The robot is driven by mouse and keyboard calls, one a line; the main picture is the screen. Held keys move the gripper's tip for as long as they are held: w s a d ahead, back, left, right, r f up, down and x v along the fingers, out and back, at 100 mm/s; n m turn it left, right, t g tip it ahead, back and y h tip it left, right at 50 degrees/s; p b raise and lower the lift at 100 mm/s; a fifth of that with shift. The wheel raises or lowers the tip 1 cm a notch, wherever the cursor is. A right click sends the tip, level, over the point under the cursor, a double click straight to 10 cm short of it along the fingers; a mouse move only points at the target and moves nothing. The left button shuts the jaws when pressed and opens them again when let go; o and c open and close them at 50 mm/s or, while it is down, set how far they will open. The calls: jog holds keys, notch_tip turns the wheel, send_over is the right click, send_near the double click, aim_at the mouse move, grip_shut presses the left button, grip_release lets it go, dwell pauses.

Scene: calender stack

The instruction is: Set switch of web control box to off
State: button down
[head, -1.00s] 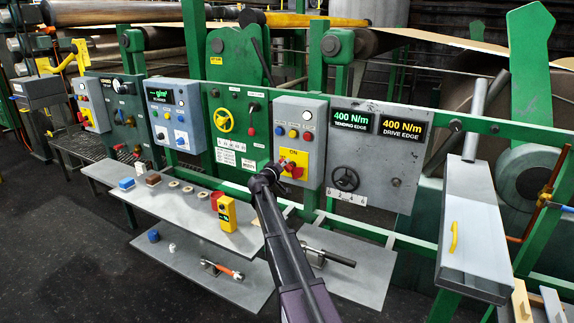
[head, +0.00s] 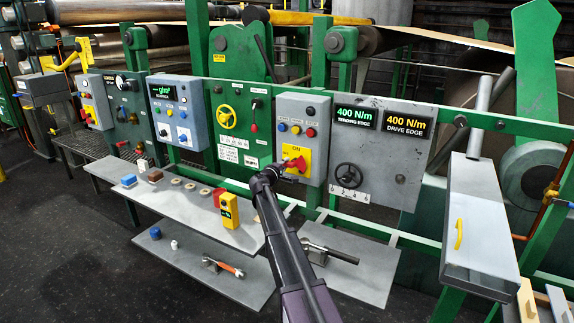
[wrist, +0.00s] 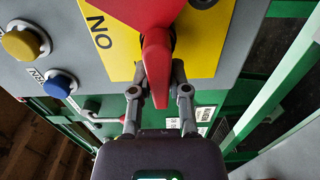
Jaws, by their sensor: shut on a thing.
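The web control box (head: 314,115) is a grey box on the green frame, with several round buttons and a yellow plate (head: 303,152) marked ON at its top. The red switch handle (head: 298,164) sits on this plate and points left toward my gripper, sideways to the ON mark. My gripper (head: 276,172) reaches it from the left. In the wrist view, the red switch handle (wrist: 156,72) comes down between the two fingers of my gripper (wrist: 159,98), which is shut on its end. Any OFF mark is not visible.
A grey panel with a black handwheel (head: 348,176) stands right of the box. A green panel with a yellow wheel (head: 226,117) is at left. Below, a grey shelf (head: 180,208) holds a yellow device (head: 229,210) and small parts.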

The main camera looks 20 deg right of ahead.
jog(key=shift+s+a, duration=0.1)
dwell(0.3)
jog(key=c, duration=0.6)
grip_release()
jog(key=v, duration=1.2)
